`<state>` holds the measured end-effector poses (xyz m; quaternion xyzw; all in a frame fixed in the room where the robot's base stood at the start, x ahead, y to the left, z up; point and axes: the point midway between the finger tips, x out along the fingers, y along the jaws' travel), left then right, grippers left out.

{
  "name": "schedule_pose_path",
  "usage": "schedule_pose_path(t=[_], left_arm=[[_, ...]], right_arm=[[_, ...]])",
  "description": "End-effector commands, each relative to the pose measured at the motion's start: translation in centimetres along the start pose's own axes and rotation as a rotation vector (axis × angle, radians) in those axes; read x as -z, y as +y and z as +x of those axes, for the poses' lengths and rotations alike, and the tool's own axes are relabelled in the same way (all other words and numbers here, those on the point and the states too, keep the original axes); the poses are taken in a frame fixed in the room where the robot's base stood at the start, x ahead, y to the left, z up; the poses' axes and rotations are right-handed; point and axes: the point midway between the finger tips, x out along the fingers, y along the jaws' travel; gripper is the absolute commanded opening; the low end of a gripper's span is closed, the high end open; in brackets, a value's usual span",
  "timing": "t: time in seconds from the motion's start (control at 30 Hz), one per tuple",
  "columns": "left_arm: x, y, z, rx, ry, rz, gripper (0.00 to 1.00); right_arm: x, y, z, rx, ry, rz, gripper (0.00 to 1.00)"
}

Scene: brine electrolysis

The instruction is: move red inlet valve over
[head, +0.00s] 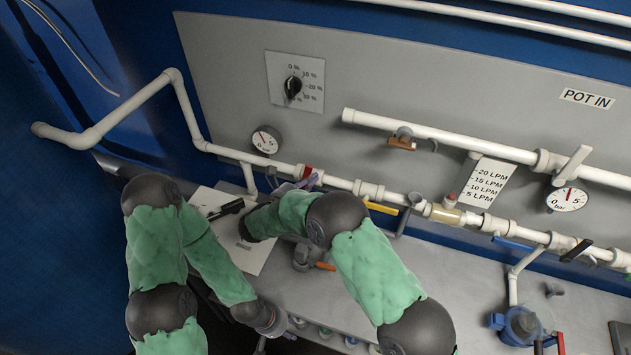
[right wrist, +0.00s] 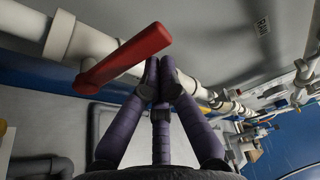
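The red inlet valve lever (right wrist: 128,57) shows large in the right wrist view, joined to a white pipe and slanting up to the right. In the head view a small red part of the valve (head: 307,171) shows on the lower white pipe. My right gripper (right wrist: 160,68) has its purple fingers together at the tips, close beside the lever's free end. Nothing shows between them, and I cannot tell whether they touch the lever. In the head view the right gripper (head: 302,184) is just below the valve. My left gripper (head: 263,343) is low at the bench's front edge, mostly hidden.
White pipes run along the grey panel. A yellow-handled valve (head: 381,208) sits right of the red valve on the same pipe. A gauge (head: 266,140) is above left. A white sheet with a black object (head: 228,208) and an orange-handled fitting (head: 325,266) are on the bench.

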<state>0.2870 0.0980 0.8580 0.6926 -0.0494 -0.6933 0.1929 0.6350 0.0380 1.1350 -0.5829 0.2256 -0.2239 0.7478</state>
Motion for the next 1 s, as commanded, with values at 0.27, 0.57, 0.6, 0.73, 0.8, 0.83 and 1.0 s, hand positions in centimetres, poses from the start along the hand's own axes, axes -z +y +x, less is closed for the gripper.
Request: schedule_pose_path(t=[0.27,0.57,0.6,0.73,0.8,0.83,1.0], left_arm=[[0.0,0.04,-0.1,0.0,0.0,0.0,0.4],[-0.01,0.04,-0.12,0.0,0.0,0.0,0.4],[-0.01,0.04,-0.12,0.0,0.0,0.0,0.4],[0.0,0.04,-0.12,0.0,0.0,0.0,0.4],[0.0,0.04,-0.12,0.0,0.0,0.0,0.4],[0.0,0.04,-0.12,0.0,0.0,0.0,0.4],[-0.01,0.08,-0.23,0.0,0.0,0.0,0.4]], right_arm=[[-0.93,-0.16,-0.34,-0.001,-0.003,0.004,0.0],[-1.13,-0.17,-0.41,-0.001,-0.003,0.004,0.0],[-1.12,-0.17,-0.41,-0.001,-0.003,0.004,0.0],[-1.1,-0.16,-0.4,-0.001,-0.002,0.004,0.0],[-1.09,-0.16,-0.39,-0.001,-0.002,0.004,0.0],[-1.09,-0.15,-0.39,-0.001,-0.002,0.004,0.0],[-0.9,-0.18,-0.42,-0.001,-0.001,0.003,0.0]])
